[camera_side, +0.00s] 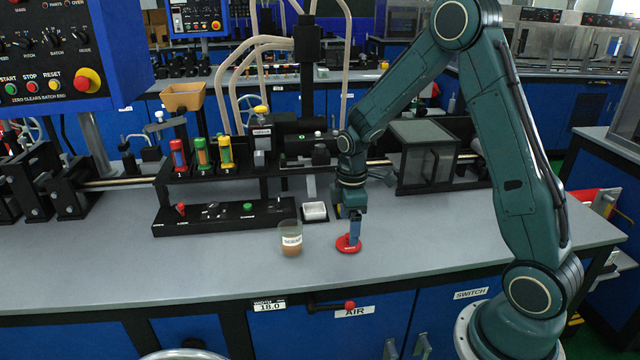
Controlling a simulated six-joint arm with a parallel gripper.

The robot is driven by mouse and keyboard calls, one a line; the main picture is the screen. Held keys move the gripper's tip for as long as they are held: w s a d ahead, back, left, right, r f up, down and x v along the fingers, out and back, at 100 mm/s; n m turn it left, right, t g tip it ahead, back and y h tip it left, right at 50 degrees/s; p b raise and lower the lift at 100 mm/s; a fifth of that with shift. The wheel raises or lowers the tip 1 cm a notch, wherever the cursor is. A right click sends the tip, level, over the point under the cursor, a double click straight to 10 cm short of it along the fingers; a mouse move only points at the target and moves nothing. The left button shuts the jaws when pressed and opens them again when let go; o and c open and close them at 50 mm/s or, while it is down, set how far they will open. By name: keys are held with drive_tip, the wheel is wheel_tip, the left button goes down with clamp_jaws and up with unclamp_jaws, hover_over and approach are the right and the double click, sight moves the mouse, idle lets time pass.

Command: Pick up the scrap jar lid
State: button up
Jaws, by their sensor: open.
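The scrap jar lid is a red disc (348,248) with a small pale marking, lying on the grey bench near its front edge. My gripper (354,236) points straight down over the lid, with its blue fingers at the lid's top. It is open; I cannot tell whether the fingers touch the lid or stand around a knob, as they hide its middle. The scrap jar (290,240) is a clear, labelled cup with brownish contents, open at the top, standing to the left of the lid.
A small white tray (315,212) sits behind the jar and lid. A black control strip (221,213) and a rack with red, green and yellow cylinders (201,155) stand to the left. A clear-sided box (426,157) is behind my arm. Bench right of the lid is clear.

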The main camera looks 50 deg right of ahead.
drive_tip(key=shift+s+f, duration=0.1)
drive_tip(key=shift+f, duration=2.15)
drive_tip(key=c, duration=1.1)
